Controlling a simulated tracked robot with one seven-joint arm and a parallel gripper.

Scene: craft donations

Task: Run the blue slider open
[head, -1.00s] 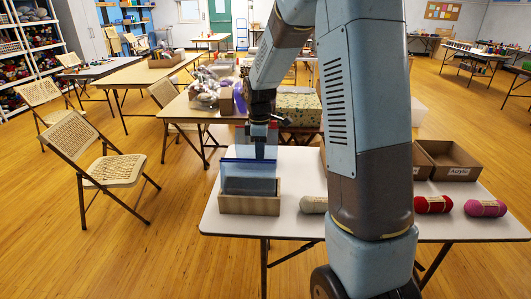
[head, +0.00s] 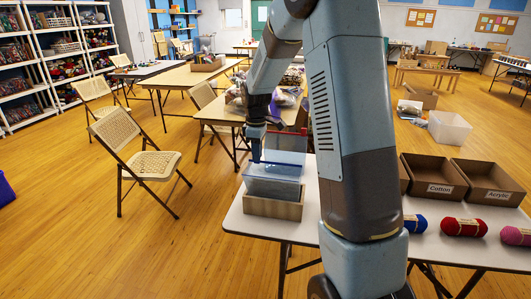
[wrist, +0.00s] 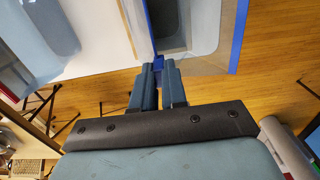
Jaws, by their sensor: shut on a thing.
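A clear zip bag (head: 272,188) stands upright in a pale wooden holder (head: 273,208) at the table's near left corner. A blue strip edges its top. My gripper (head: 256,160) is over the left part of the bag's mouth. In the wrist view my gripper (wrist: 160,70) is shut on the small blue slider (wrist: 157,61), which is mostly hidden between the fingertips. There the blue strip shows as two separated edges with the grey bag interior between them, so the mouth looks parted.
A red-edged bag (head: 287,140) is behind the blue one. Cardboard boxes marked Cotton (head: 432,182) and Acrylic (head: 490,185) are at right. Blue (head: 415,223), red (head: 463,227) and pink (head: 515,236) yarn lie before them. A folding chair (head: 150,165) stands to the left.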

